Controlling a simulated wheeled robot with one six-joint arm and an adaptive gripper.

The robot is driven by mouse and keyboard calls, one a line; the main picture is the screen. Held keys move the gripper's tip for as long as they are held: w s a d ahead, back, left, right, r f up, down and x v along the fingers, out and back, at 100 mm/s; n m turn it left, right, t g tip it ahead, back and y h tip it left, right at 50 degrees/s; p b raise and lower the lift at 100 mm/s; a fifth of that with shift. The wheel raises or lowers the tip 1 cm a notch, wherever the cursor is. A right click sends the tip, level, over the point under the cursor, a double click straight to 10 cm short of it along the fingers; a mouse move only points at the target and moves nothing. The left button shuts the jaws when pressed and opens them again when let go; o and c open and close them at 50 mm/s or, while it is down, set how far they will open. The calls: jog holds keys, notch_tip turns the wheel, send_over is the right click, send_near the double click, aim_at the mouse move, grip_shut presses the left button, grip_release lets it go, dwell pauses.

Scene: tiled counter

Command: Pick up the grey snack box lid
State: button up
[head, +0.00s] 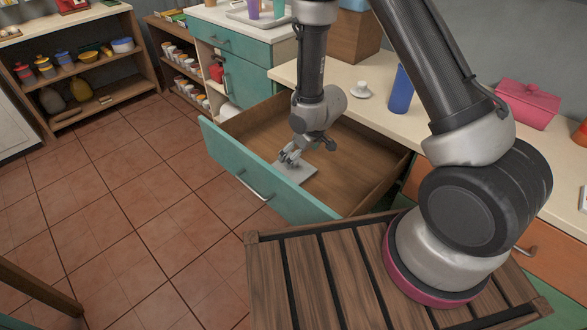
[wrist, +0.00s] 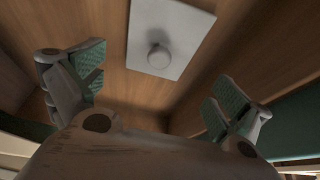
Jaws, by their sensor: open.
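The grey snack box lid (head: 297,173) lies flat in the open drawer, close to the drawer's front panel. In the wrist view the lid (wrist: 185,22) is a light grey rectangle with a round knob near its middle. My gripper (head: 290,155) reaches down into the drawer, just above the lid in the head view, and hides part of it. In the wrist view my gripper (wrist: 155,85) has its two green-padded fingers spread wide apart with nothing between them. The knob lies beyond the fingertips, between them from side to side.
The wooden drawer (head: 365,165) is pulled out, its teal front (head: 265,185) and sides standing around the gripper. Its floor is otherwise bare where visible. On the counter behind are a white cup (head: 362,88), a blue cup (head: 401,90) and a pink container (head: 527,105).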

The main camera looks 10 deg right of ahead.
aim_at(294, 166)
jog(key=x, duration=0.7)
jog(key=shift+s+d+f, duration=0.1)
jog(key=shift+s+d, duration=0.05)
jog(key=shift+d, duration=0.05)
jog(key=shift+c, duration=0.2)
jog(key=c, duration=0.6)
